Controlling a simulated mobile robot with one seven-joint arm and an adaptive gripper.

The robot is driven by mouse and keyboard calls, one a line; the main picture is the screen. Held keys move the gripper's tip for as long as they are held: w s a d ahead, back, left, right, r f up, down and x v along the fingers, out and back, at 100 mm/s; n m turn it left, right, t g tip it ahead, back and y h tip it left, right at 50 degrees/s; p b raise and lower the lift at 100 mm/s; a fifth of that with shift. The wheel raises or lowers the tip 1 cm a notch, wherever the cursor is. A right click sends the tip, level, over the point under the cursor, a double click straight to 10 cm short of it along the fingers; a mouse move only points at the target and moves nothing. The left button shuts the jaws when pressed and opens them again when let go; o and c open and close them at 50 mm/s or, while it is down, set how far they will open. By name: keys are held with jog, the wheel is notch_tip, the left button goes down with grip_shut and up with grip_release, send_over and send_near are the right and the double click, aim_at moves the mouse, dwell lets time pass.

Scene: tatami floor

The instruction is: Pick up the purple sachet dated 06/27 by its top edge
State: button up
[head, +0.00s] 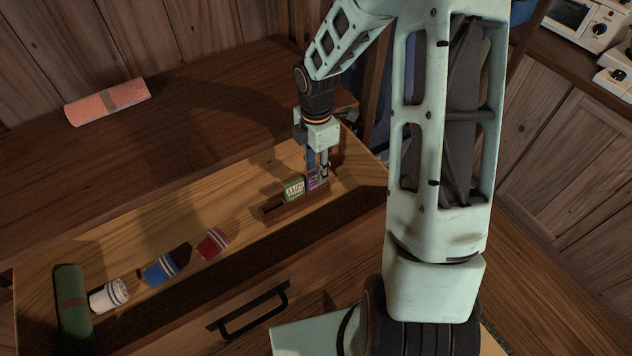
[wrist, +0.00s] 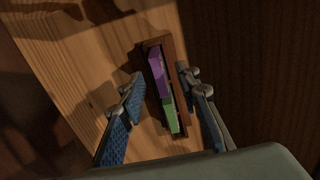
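The purple sachet (head: 313,181) stands upright in a small wooden holder (head: 272,212) in the open drawer, right beside a green and white sachet (head: 293,189). The date on the purple sachet is too small to read. In the wrist view the purple sachet (wrist: 158,72) is at the far end of the holder (wrist: 168,42), and the green sachet (wrist: 171,113) is nearer. My gripper (head: 321,172) is low over the purple sachet. In the wrist view its blue-padded fingers (wrist: 168,88) are spread apart on either side of the holder, with nothing clamped between them.
A pink roll (head: 108,101) lies on the wooden top behind. The drawer's right end wall is close to my gripper.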

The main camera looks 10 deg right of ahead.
notch_tip(320, 180, down, 2)
jog(key=shift+f, duration=0.1)
grip_shut()
dwell(0.4)
